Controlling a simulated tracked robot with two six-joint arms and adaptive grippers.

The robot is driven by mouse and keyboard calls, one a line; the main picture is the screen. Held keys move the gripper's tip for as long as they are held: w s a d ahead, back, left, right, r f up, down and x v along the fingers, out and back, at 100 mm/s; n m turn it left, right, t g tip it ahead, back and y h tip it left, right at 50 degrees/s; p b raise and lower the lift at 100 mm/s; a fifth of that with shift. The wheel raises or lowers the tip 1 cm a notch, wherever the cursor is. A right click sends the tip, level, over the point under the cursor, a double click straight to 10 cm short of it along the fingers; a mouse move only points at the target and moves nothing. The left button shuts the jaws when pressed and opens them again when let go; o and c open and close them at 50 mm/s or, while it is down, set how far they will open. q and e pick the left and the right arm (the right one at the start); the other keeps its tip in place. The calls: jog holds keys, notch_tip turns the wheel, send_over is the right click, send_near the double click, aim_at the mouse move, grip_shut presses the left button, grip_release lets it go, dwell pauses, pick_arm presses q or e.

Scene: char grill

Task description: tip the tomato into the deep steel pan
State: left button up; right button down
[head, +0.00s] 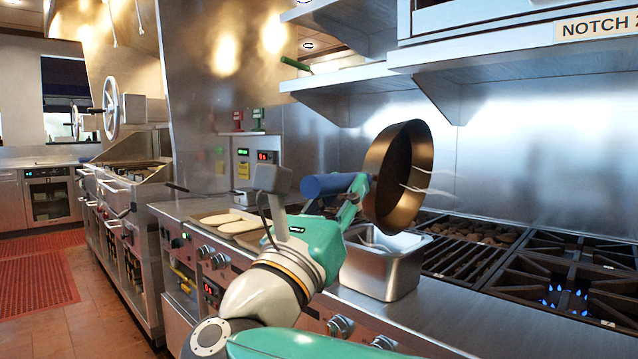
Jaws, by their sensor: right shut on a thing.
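My right gripper (356,190) is shut on a frying pan and holds it up in the middle of the head view. The frying pan (407,175) is dark bronze and tipped steeply onto its side, its open face turned to the right. The deep steel pan (388,277) stands on the steel counter below it, with the frying pan's lower edge just above it. The deep pan's inside is mostly hidden. I cannot make out a tomato in either pan. Thin pale streaks show beside the frying pan's face. My left gripper is not in view.
A char grill grate (465,260) with dark lumps lies right of the deep pan. A burner with a blue flame (565,300) burns further right. Steel shelves (340,90) overhang the back.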

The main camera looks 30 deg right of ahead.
jog(key=shift+r, duration=0.15)
jog(key=n+t+y, duration=0.1)
jog(key=w+n+t, duration=0.1)
jog(key=n+t+y, duration=0.1)
jog(key=shift+w+d+r+y+b, duration=0.15)
jog(key=shift+w+y+b, duration=0.1)
jog(key=shift+y+b, duration=0.1)
jog(key=w+a+n+g+y+p, duration=0.1)
jog(key=w+a+n+y+p, duration=0.3)
jog(key=n+p, duration=0.7)
jog(key=w+a+n+y+p, duration=0.4)
jog(key=n+p, duration=0.7)
jog(key=p, duration=1.8)
jog(key=w+y, duration=0.2)
jog(key=y, duration=0.1)
jog(key=shift+w+f+n+g, duration=0.2)
jog(key=shift+f+n+g, duration=0.1)
jog(key=shift+n+g, duration=0.1)
